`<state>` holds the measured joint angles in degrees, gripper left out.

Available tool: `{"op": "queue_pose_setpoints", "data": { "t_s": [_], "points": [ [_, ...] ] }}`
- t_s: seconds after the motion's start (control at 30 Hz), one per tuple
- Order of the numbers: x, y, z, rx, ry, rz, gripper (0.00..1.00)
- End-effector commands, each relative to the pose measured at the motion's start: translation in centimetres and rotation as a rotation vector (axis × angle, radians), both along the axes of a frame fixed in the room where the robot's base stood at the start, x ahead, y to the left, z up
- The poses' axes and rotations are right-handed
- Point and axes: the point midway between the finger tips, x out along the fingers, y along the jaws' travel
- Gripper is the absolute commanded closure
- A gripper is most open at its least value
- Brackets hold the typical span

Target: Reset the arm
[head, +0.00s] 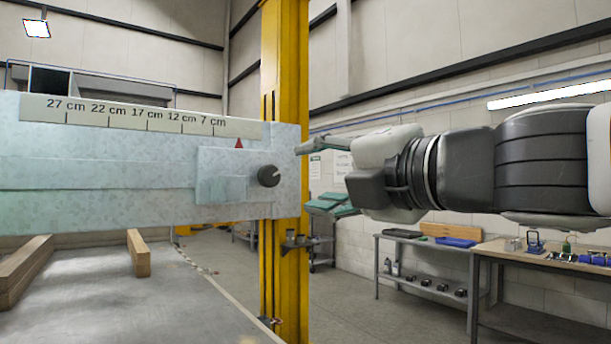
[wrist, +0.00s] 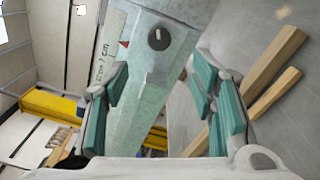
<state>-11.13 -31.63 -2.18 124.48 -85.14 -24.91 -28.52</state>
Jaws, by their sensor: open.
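My arm (head: 465,172) reaches in from the right of the head view, roughly level. My gripper (head: 318,175) is at its left end, with teal fingers spread apart and nothing between them. It also shows open in the wrist view (wrist: 160,88). Its fingertips are just right of a dark round knob (head: 268,176) on the trailer frame's grey beam (head: 100,160), apart from it in the picture. The knob also shows in the wrist view (wrist: 158,39), beyond the fingers. A red pointer (head: 239,143) sits right of the 7 cm mark on the scale (head: 135,114).
A yellow post (head: 285,80) stands behind the beam's end. Wooden bars (head: 138,253) lie on a grey surface (head: 120,305) below the beam. Workbenches (head: 550,258) with tools stand at the lower right. Floor between them looks clear.

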Motion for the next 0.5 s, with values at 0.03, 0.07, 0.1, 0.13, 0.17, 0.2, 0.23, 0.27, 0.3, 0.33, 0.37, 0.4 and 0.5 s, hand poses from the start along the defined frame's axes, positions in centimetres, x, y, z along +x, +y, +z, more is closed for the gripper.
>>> {"op": "queue_pose_setpoints", "data": {
  "t_s": [0.03,0.07,0.1,0.13,0.17,0.2,0.23,0.27,0.3,0.33,0.37,0.4,0.5],
  "points": [
    [0.0,0.0,0.0,0.000,0.000,0.000,0.49],
    [0.0,0.0,0.0,0.000,0.000,0.000,0.49],
    [0.0,0.0,0.0,0.000,0.000,0.000,0.49],
    [0.0,0.0,0.0,0.000,0.000,0.000,0.49],
    [0.0,0.0,0.0,0.000,0.000,0.000,0.49],
    [0.0,0.0,0.0,0.000,0.000,0.000,0.49],
    [0.0,0.0,0.0,0.000,0.000,0.000,0.49],
    [0.0,0.0,0.0,0.002,0.001,-0.002,0.49],
    [0.1,-0.2,0.0,0.009,0.005,-0.010,0.49],
    [0.2,-0.5,0.0,0.022,0.010,-0.022,0.49],
    [0.3,-0.9,-0.1,0.042,0.020,-0.041,0.49],
    [0.6,-1.8,-0.2,0.079,0.039,-0.078,0.49],
    [1.4,-5.3,-1.1,0.238,0.124,-0.230,0.49]
  ]
}}
